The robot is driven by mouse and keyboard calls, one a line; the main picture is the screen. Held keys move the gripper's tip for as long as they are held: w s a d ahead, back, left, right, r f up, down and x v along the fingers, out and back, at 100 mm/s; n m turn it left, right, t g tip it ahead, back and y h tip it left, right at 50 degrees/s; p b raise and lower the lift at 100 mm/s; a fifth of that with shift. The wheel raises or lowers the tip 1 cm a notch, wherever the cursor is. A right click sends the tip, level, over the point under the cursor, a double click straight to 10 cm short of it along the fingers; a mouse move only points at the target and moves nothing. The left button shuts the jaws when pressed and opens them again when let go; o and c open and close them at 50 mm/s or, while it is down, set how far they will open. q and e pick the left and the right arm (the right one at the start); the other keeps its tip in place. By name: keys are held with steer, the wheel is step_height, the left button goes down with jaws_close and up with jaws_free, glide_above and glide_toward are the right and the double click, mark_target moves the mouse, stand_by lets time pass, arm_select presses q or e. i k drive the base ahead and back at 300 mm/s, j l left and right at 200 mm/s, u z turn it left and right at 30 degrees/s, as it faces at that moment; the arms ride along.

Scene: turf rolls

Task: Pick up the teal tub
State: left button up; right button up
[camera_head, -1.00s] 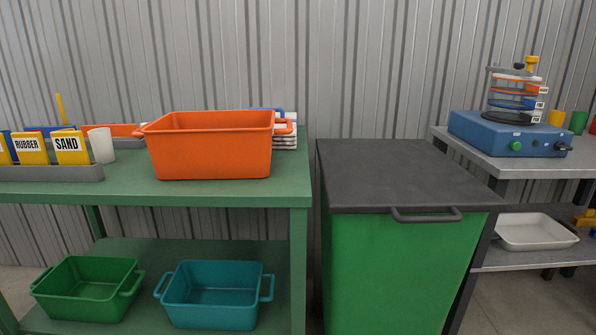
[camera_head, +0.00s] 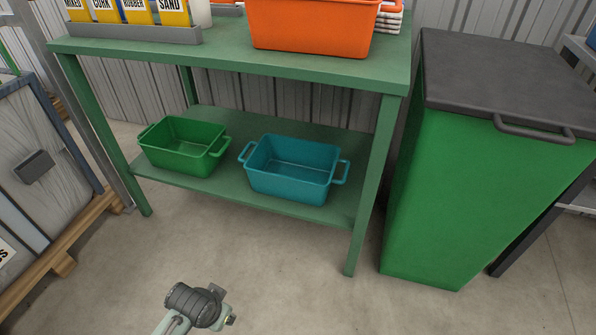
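The teal tub (camera_head: 292,182) stands upright and empty on the lower shelf (camera_head: 345,212) of the green bench, towards its right end. It has a handle at each end, both clear of other things. My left gripper (camera_head: 219,305) shows at the bottom of the head view, over the floor in front of the bench. It is well apart from the tub and lower in the picture. Its fingers are too small and turned to tell whether they are open or shut. My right gripper is not in view.
A green tub (camera_head: 182,158) stands left of the teal one. The bench top (camera_head: 225,52) overhangs the shelf, and a front leg (camera_head: 373,185) stands right of the tub. A large green bin (camera_head: 470,190) is further right. The floor (camera_head: 290,270) in front is clear.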

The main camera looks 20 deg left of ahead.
mark_target(302, 170)
steer(key=i+j+z, duration=0.15)
steer(key=j, duration=0.2)
steer(key=j+z, duration=0.1)
steer(key=j, duration=0.3)
steer(key=i+j+z, duration=0.15)
steer(key=j, duration=0.25)
steer(key=i+j+z, duration=0.15)
steer(key=i+j, duration=0.2)
steer(key=j, duration=0.1)
